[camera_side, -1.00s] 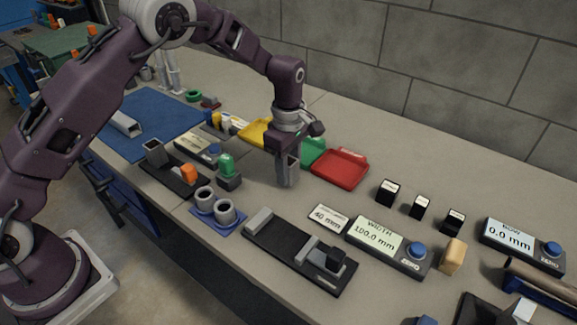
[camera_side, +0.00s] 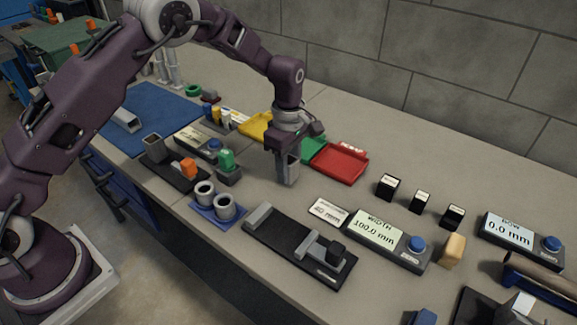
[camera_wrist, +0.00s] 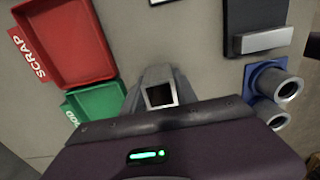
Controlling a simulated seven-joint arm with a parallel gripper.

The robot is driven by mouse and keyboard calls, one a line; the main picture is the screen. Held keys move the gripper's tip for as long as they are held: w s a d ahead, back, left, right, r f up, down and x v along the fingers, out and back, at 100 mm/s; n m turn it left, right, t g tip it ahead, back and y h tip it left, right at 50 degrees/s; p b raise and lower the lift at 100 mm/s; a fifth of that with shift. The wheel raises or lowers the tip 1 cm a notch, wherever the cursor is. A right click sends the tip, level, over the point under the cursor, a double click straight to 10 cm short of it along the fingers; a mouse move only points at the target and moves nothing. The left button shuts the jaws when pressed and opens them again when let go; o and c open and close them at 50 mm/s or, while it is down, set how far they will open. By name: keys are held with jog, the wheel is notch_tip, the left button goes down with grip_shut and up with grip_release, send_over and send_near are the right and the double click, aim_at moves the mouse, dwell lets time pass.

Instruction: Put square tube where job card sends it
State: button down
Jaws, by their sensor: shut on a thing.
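My gripper (camera_side: 287,160) is shut on a grey square tube (camera_side: 292,174), held upright in front of the green tray. In the wrist view the tube's open square end (camera_wrist: 160,95) points at the camera between the fingers. The green tray (camera_side: 311,147) is partly behind my gripper, and its label is partly hidden in the wrist view. The red tray (camera_side: 340,163) is to its right and reads SCRAP in the wrist view. The yellow tray (camera_side: 256,126) is to its left. A small white card (camera_side: 328,212) reads 40 mm.
A black slide gauge (camera_side: 275,240) lies in front, beside a WIDTH display (camera_side: 375,236) reading 100.0 mm. A BOW display (camera_side: 508,235) reads 0.0 mm. Two grey rings stand on a blue holder (camera_side: 218,214). A blue mat (camera_side: 170,113) lies at left. Small black blocks (camera_side: 387,187) stand at right.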

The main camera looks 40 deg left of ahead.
jog(key=c, duration=0.9)
grip_release()
notch_tip(320, 180, up, 7)
jog(key=shift+r, duration=0.1)
